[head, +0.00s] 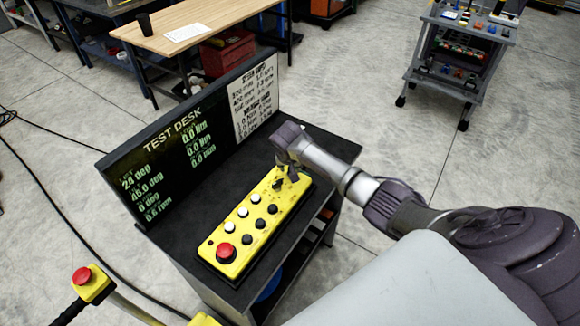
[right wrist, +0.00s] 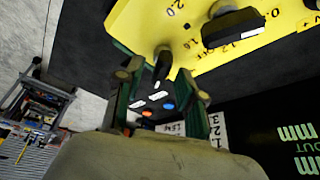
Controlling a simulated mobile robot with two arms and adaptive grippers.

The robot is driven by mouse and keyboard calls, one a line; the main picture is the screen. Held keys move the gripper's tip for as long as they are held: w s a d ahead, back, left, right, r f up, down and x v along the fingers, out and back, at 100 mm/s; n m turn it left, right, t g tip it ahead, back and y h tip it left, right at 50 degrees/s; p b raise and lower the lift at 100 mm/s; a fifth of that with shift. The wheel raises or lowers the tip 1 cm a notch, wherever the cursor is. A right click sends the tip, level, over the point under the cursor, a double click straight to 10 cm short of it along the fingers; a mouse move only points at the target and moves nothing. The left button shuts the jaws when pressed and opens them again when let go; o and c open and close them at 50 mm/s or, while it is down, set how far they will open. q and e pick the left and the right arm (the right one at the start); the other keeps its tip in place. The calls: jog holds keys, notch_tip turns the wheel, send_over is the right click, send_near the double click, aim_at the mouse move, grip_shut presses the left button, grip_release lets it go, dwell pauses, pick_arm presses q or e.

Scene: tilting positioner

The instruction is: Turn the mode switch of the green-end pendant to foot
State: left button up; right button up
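A yellow pendant (head: 237,236) with a red button, white and black buttons lies on the black desk top. No green end shows on it in the head view. My right gripper (head: 286,160) is over the pendant's far end, partly hiding the controls there. In the right wrist view, the yellow panel (right wrist: 196,25) has printed numbers and a large black knob (right wrist: 233,27). My right gripper (right wrist: 157,82) is open, its fingers on either side of a smaller black switch lever (right wrist: 163,64) and apart from it. The switch's position label is not readable. My left gripper is not in view.
A dark TEST DESK display panel (head: 180,135) stands behind the pendant. A yellow box with a red button (head: 90,283) is at lower left. A wooden-topped bench (head: 190,25) and a wheeled cart (head: 455,75) stand farther back. Open floor lies to the right.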

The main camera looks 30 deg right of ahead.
jog(key=v, duration=1.2)
jog(key=shift+f, duration=0.1)
dwell(0.4)
